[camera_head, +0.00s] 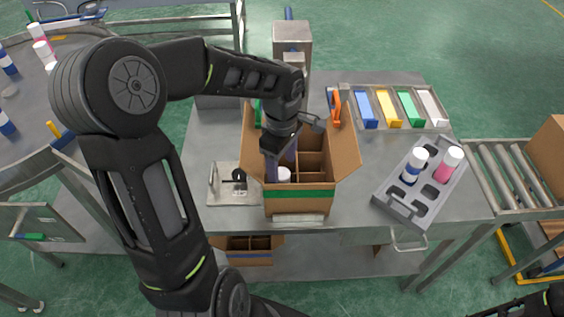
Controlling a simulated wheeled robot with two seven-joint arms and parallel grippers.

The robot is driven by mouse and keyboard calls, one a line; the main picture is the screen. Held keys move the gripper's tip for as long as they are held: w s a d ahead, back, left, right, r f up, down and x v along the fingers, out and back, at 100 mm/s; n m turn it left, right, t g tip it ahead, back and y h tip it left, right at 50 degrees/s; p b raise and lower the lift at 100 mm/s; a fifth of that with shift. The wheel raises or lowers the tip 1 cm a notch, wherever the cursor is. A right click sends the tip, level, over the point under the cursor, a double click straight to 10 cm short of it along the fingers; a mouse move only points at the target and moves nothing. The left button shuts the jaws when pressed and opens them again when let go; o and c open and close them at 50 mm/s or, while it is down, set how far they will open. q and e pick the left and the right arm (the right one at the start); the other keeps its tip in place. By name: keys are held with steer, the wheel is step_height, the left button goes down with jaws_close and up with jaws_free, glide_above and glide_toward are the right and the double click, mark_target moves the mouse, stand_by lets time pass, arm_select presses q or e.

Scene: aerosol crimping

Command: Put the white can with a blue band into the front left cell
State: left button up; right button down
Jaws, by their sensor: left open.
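An open cardboard box (300,205) with dividers and a green band stands on the steel table. A can with a white top (284,174) is in its front left cell; the rest of that can is hidden by the box wall. My left gripper (279,160) is open and reaches down into the left side of the box, right by this can. A white can with a blue band (411,168) stands in the grey tray (397,207) right of the box, beside a pink can with a white top (448,165).
Blue, yellow, green and white blocks lie in a holder (442,127) at the back right. An orange-handled tool (336,108) is behind the box. A metal plate fixture (226,197) is left of the box. Several cans stand on a round table (30,105) at far left.

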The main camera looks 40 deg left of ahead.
arm_select(q)
steer(key=shift+r, duration=0.1)
step_height(320, 180, up, 8)
steer(key=b, duration=0.1)
steer(key=shift+f, duration=0.2)
steer(key=shift+s, duration=0.1)
stand_by(1.0)
